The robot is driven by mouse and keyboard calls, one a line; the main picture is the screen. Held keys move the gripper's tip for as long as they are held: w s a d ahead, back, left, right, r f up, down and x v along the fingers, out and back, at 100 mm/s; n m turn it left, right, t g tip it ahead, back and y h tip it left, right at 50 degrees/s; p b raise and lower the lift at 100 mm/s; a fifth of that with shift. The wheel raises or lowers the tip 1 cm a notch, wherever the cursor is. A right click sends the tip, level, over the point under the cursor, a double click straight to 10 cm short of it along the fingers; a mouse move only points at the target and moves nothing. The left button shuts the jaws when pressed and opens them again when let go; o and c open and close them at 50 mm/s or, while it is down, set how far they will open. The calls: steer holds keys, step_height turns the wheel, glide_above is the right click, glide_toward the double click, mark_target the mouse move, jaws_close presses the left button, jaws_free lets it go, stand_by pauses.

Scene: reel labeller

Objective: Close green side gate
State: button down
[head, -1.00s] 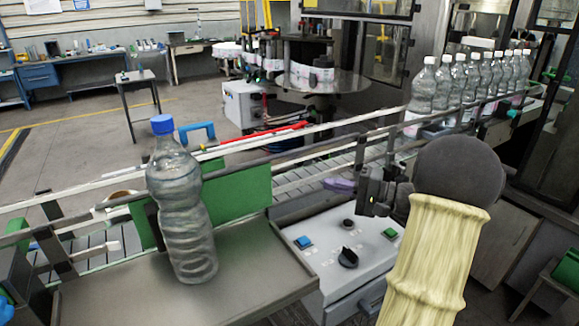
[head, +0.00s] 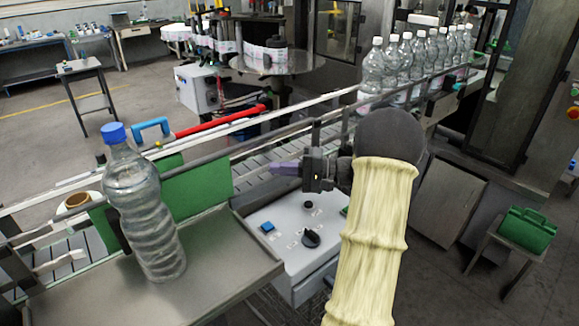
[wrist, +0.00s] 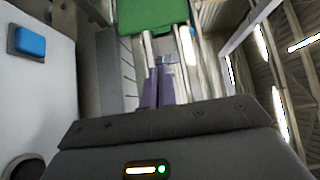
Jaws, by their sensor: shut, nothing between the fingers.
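The green side gate (head: 200,188) stands as a flat green panel along the near side of the conveyor, behind the steel shelf. A green panel, likely the same gate (wrist: 152,14), shows at the top of the wrist view. My gripper (head: 276,168) has purple fingers and sits above the conveyor's near rail, to the right of the gate and apart from it. Its fingers (wrist: 158,88) are shut and empty, pointing toward the green panel. A bottle with a blue cap (head: 142,215) stands in front of the gate's left part and hides some of it.
A white control panel (head: 290,235) with a blue button and a black knob lies below my gripper. The steel shelf (head: 215,265) is bare right of the bottle. Several capless-blue, white-capped bottles (head: 400,62) line the conveyor at the back right. A red bar (head: 222,122) lies beyond the rail.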

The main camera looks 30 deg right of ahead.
steer(key=w+a+p, duration=0.2)
steer(key=w+a, duration=0.1)
steer(key=a, duration=0.5)
steer(key=shift+a+p, duration=0.15)
steer(key=shift+p, duration=0.25)
steer(key=shift+a, duration=0.1)
